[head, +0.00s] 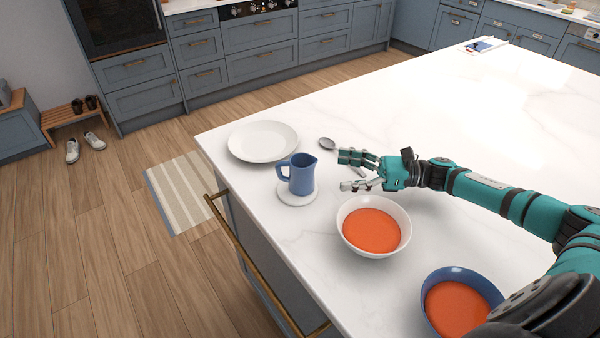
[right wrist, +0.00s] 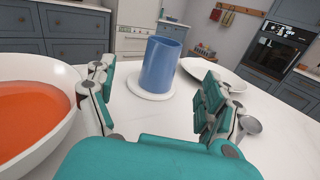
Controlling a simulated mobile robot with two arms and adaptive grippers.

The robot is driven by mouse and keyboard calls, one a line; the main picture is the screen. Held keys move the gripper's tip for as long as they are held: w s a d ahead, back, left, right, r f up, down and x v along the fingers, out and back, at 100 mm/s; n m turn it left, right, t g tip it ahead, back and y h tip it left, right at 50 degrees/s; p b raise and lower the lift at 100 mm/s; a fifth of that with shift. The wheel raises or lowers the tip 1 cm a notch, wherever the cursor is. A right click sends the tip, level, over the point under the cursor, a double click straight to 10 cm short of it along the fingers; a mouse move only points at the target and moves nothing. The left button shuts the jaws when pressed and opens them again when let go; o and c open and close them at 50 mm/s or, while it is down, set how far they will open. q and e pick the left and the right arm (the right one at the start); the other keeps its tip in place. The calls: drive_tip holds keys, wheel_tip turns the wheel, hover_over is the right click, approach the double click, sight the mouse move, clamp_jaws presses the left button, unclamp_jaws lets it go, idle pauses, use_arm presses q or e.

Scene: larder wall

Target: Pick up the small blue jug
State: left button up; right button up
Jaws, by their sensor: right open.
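The small blue jug (head: 301,174) stands upright on a round white coaster (head: 298,197) near the island's left edge. Its handle points left and its spout right in the head view. My right gripper (head: 346,171) is open and empty, to the right of the jug and apart from it, with its fingers pointing at it. In the right wrist view the jug (right wrist: 161,66) stands beyond and between the open fingers (right wrist: 155,95); its handle is hidden there. My left gripper is not in view.
A white bowl of orange soup (head: 372,227) stands close in front of my right gripper. A blue bowl of soup (head: 458,303) is nearer. A white plate (head: 263,141) lies behind the jug, and a spoon (head: 328,144) lies behind the gripper.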

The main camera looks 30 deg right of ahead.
sight(300, 165)
drive_tip(key=p+x, duration=0.1)
drive_tip(key=x, duration=0.5)
drive_tip(key=shift+d+r+p, duration=0.1)
drive_tip(key=shift+p, duration=0.2)
drive_tip(key=x, duration=0.1)
drive_tip(key=p+x, duration=0.1)
drive_tip(key=x, duration=0.1)
drive_tip(key=p+x, duration=0.1)
drive_tip(key=shift+w+r, duration=0.3)
drive_tip(key=shift+w, duration=0.15)
drive_tip(key=shift+w+a+f+p, duration=0.15)
drive_tip(key=shift+a+p, duration=0.15)
drive_tip(key=shift+a, duration=0.05)
drive_tip(key=shift+d, duration=0.1)
drive_tip(key=shift+c, duration=1)
drive_tip(key=c, duration=1.3)
